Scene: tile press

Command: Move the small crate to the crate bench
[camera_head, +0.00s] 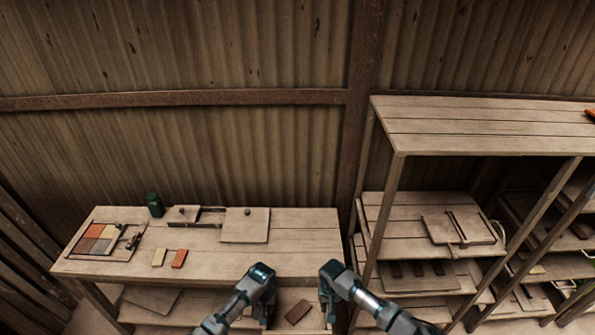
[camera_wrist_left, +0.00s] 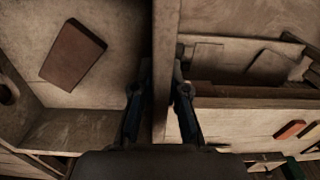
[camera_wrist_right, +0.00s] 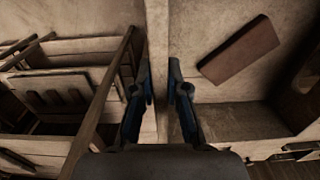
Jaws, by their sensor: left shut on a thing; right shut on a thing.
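The small crate (camera_head: 283,322) is a pale wooden open box in the lower middle of the head view, with a brown tile (camera_head: 298,312) lying inside. My left gripper (camera_head: 267,310) is shut on its left wall, and that wall (camera_wrist_left: 166,40) runs between the fingers in the left wrist view. My right gripper (camera_head: 327,305) is shut on the opposite wall, which also shows between the fingers in the right wrist view (camera_wrist_right: 158,40). The tile lies on the crate floor in both wrist views. What is under the crate is hidden in the head view.
A wooden bench (camera_head: 320,238) stands ahead at left, with a tile frame (camera_head: 75,252), two loose tiles (camera_head: 179,259), a green bottle (camera_head: 155,205) and a flat board (camera_head: 246,224). A wooden rack (camera_head: 470,140) with several shelves stands at right. A corrugated wall closes the back.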

